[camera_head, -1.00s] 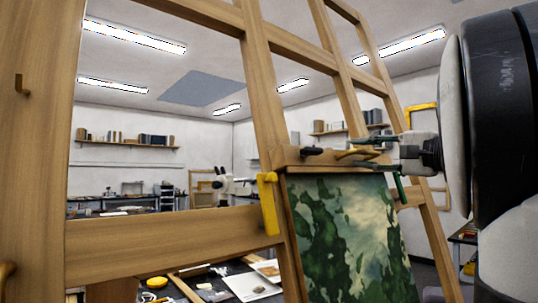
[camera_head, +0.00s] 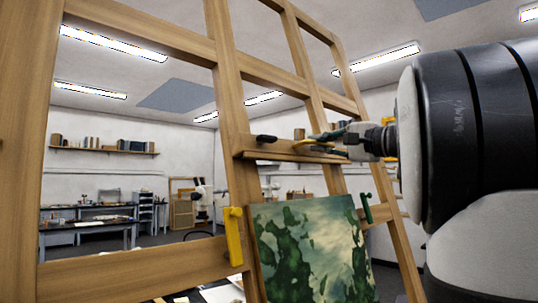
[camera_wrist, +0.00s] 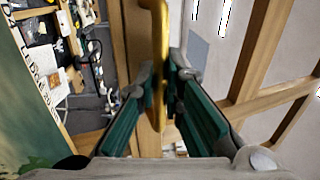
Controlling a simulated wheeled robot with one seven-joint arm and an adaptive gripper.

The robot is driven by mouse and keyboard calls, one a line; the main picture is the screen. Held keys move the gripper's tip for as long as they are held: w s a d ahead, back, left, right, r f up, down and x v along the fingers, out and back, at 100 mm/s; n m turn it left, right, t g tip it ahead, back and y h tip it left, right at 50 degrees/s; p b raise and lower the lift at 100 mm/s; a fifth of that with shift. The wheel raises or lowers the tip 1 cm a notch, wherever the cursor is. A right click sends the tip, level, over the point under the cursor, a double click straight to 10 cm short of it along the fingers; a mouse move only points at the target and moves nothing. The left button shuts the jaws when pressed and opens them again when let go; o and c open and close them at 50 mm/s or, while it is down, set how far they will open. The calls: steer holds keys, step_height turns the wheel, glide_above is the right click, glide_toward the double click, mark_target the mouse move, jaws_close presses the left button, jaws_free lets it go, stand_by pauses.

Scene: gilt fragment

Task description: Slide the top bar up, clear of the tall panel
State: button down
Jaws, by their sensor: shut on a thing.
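The wooden top bar (camera_head: 290,152) spans the easel's uprights, with a dark knob at its left end. The tall panel (camera_head: 310,250), painted in green and cream, stands below it. A clear gap shows between the bar's underside and the panel's top edge. My gripper (camera_head: 326,138) is at the bar's front. In the wrist view, the fingers (camera_wrist: 158,92) are shut on a brass-yellow handle (camera_wrist: 158,30). The handle is mostly hidden by my gripper in the head view.
The big wooden easel frame (camera_head: 227,90) fills the middle. A yellow clip (camera_head: 235,237) sits at the panel's left edge and a green clamp (camera_head: 366,207) at its upper right. Workbenches (camera_head: 85,225) and a shelf (camera_head: 105,150) stand well behind.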

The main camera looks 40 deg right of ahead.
steer(key=shift+w+r, duration=0.25)
steer(key=shift+r, duration=0.6)
steer(key=c, duration=1.7)
jaws_free()
steer(key=shift+s+f, duration=0.1)
steer(key=s, duration=0.8)
steer(key=s+d, duration=0.1)
steer(key=s, duration=0.2)
steer(key=shift+s+f, duration=0.4)
